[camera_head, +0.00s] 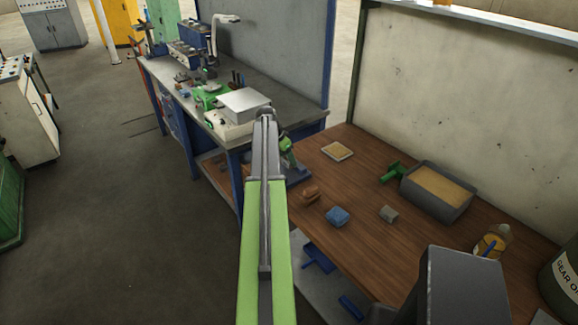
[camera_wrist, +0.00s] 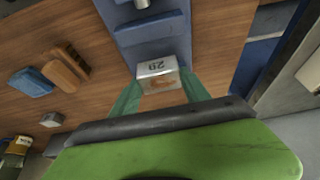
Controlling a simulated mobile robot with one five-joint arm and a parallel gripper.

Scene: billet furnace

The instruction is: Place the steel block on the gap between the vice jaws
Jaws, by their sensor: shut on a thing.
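My gripper (camera_wrist: 157,88) is shut on the steel block (camera_wrist: 158,73), a small bright metal block with dark stamped digits and a brownish patch, held between two green fingers in the wrist view. The blue vice (camera_wrist: 152,35) lies just beyond the block in that view, with a metal cylinder at its upper part. The block overlaps the near end of the vice body; whether they touch cannot be told. In the head view, my arm hides most of the vice (camera_head: 298,178), and the green fingers (camera_head: 286,146) show beside the arm's end. The jaw gap is not clearly visible.
On the wooden bench stand a brown brush (camera_head: 311,193), blue sponge (camera_head: 337,216), small grey block (camera_head: 389,213), pale square dish (camera_head: 338,150), grey bin (camera_head: 437,190) and bottle (camera_head: 492,242). A cluttered grey workbench (camera_head: 292,108) adjoins at the back. Bare wood lies between the items.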

